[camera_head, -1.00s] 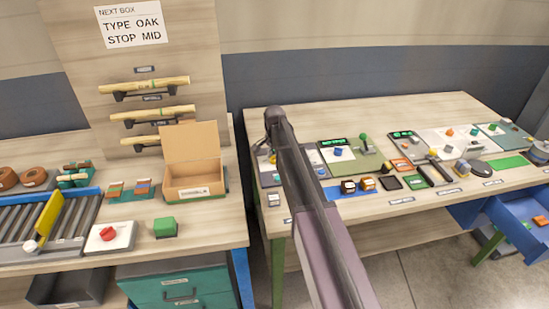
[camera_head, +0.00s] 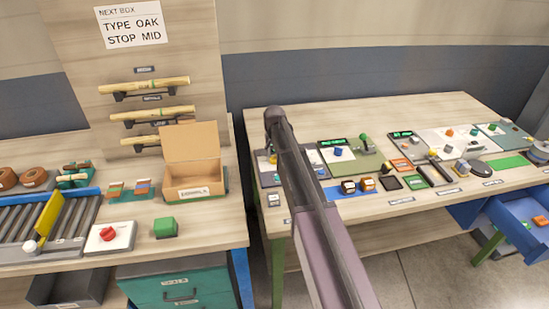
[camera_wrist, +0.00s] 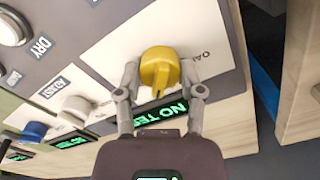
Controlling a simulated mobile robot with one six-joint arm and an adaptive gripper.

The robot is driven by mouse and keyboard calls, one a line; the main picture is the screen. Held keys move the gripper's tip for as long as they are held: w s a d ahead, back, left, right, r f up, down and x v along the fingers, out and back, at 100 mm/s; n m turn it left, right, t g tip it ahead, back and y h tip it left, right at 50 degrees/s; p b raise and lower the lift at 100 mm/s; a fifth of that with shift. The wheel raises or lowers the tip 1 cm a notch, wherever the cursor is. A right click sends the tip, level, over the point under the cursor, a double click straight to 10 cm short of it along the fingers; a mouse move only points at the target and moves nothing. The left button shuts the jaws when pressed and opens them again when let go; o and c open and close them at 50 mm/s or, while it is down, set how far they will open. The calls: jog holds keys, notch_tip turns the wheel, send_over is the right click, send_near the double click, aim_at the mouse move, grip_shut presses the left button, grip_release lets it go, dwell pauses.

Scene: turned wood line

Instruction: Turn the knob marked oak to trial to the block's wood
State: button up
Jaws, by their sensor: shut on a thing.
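A yellow knob (camera_wrist: 160,68) stands on a white panel (camera_wrist: 100,52) in the wrist view. My gripper (camera_wrist: 160,80) has one finger on each side of it and is shut on it. The knob's dark pointer line points down toward a display (camera_wrist: 162,112) with green letters beginning "NO TES"; the rest is covered by a finger. Small sideways lettering on the panel to the knob's right seems to start with "OA". In the head view my arm hides the knob and gripper. I cannot tell which piece is the block.
A white knob (camera_wrist: 75,108) and a blue knob (camera_wrist: 35,130) sit left of the held knob, with a big round "DRY" button (camera_wrist: 10,28) above. In the head view, a sign (camera_head: 133,24) reads "TYPE OAK STOP MID". An open cardboard box (camera_head: 195,178) stands on the left bench.

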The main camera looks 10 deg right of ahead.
jog(key=n, duration=0.6)
jog(key=shift+s+n, duration=0.1)
jog(key=shift+n, duration=0.2)
jog(key=n, duration=0.6)
dwell(0.3)
jog(key=o, duration=1.2)
jog(key=shift+c, duration=0.2)
